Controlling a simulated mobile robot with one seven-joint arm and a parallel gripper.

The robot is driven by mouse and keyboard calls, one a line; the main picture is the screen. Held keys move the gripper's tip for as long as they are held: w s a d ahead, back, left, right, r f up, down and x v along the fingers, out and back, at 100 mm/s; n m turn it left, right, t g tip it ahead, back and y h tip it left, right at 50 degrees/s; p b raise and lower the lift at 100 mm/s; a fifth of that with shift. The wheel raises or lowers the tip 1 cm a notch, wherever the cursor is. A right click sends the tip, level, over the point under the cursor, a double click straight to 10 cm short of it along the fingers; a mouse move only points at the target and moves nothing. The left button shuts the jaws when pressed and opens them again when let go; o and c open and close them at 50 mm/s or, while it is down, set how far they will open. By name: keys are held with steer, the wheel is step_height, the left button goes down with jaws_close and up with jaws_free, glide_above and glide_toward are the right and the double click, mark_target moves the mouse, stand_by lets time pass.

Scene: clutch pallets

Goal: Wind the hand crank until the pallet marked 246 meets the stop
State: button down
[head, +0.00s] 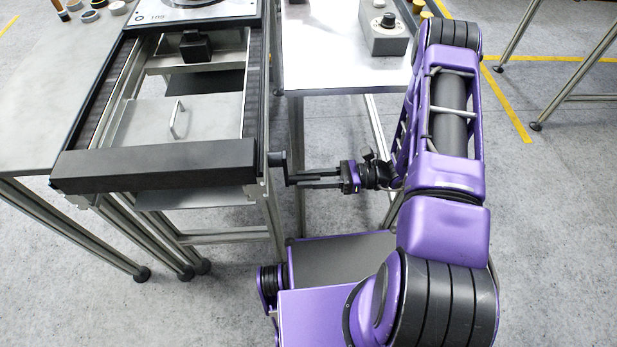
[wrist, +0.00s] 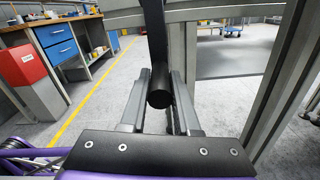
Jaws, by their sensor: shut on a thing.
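A silver pallet (head: 232,9) with a dark round fixture lies across the two belts at the top of the conveyor in the head view. Its small marking is too unclear to read surely. A black block (head: 196,47), perhaps the stop, sits between the belts just in front of the pallet; a gap is hard to judge. The hand crank (head: 278,159) is at the conveyor's front right side. My gripper (head: 300,179) is shut on the black crank handle (wrist: 160,94), which shows between both fingers in the wrist view.
A thick black bar (head: 155,166) closes the conveyor's front end. A metal cover with a handle (head: 177,119) lies between the belts. A grey control box (head: 383,30) with a knob stands on the side table. Frame legs (head: 298,150) stand close to my gripper.

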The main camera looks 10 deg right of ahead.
steer(key=shift+s, duration=0.1)
steer(key=s+r+m+p, duration=0.5)
steer(key=s+m, duration=0.3)
steer(key=m, duration=0.4)
steer(key=shift+s+r, duration=0.15)
steer(key=shift+r, duration=0.6)
steer(key=shift+a+r, duration=0.1)
stand_by(0.4)
steer(key=c, duration=0.7)
jaws_free()
steer(key=shift+o, duration=0.2)
steer(key=d+b, duration=0.1)
steer(key=d, duration=1.6)
steer(key=shift+s+d, duration=0.25)
steer(key=shift+s, duration=0.05)
